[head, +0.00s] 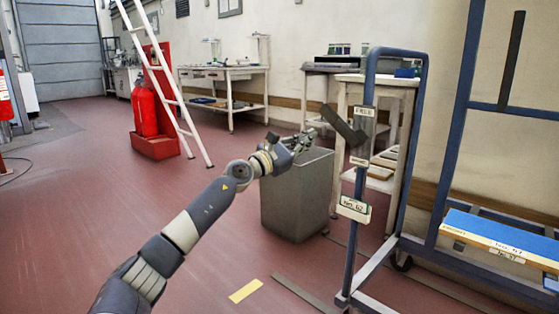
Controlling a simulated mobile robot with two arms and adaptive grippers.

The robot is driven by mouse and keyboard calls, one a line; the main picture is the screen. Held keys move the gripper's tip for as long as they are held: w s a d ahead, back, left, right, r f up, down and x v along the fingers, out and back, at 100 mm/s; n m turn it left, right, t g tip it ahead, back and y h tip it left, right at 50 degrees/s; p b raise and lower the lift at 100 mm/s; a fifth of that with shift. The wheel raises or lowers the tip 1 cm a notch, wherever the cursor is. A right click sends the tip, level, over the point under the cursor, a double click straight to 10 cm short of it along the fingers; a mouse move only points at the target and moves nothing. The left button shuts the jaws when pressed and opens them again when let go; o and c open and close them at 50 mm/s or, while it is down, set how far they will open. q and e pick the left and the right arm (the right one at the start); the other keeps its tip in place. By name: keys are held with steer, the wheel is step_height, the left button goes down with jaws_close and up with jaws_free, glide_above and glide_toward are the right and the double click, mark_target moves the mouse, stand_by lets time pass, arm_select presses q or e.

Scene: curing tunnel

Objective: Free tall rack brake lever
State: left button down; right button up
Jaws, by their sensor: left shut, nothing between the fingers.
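The tall rack (423,110) has a blue tube frame and stands at the right. On its near left post is a dark brake lever (343,125), tilted with its free end up and to the left. A small plate (364,112), with lettering too small to read surely, sits above the lever's pivot, and another small plate (359,161) sits below. My left gripper (306,139) is shut and empty, just left of and slightly below the lever's free end. I see no clear contact between them. My right gripper is out of view.
A grey bin (297,200) stands behind my left gripper. A numbered tag (353,209) hangs on the rack's post. A ladder (165,80) and red extinguishers (144,106) stand farther left.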

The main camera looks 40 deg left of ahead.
arm_select(q)
steer(key=v, duration=0.9)
steer(key=shift+s+r, duration=0.2)
steer(key=shift+s, duration=0.2)
stand_by(0.9)
